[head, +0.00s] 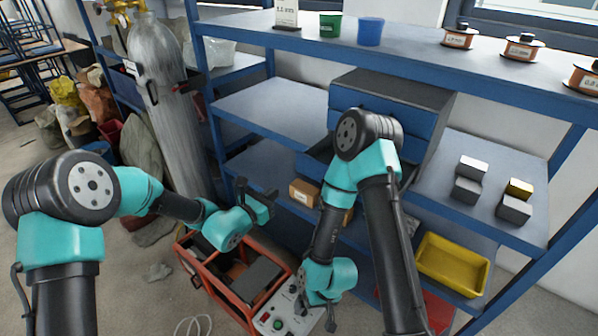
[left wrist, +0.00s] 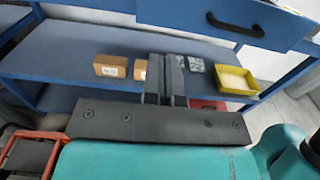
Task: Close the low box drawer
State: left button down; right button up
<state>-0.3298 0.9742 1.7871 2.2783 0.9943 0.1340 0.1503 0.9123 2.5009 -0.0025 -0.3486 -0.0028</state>
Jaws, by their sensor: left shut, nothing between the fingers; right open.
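A dark grey box (head: 395,88) with blue drawers stands on the middle shelf of the rack. Its low drawer (head: 309,166) sticks out toward me on the left, with a dark inside showing; my right arm hides much of it. In the left wrist view the blue drawer front (left wrist: 205,14) with a black bar handle (left wrist: 235,27) spans the top. My left gripper (head: 262,200) is shut and empty, left of and below the drawer, apart from it; its fingers (left wrist: 166,78) also show in the left wrist view. My right gripper (head: 326,311) is open, low near the front.
Cardboard boxes (head: 303,193) and a yellow tray (head: 452,264) lie on the lower shelf. Small blocks (head: 470,177) sit right of the drawer box. Spools (head: 460,36) and cups (head: 370,31) stand on the top shelf.

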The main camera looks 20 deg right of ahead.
aim_at(305, 167)
pick_arm(q)
jog(key=x, duration=1.4)
jog(key=shift+s, duration=0.1)
jog(key=shift+d, duration=0.1)
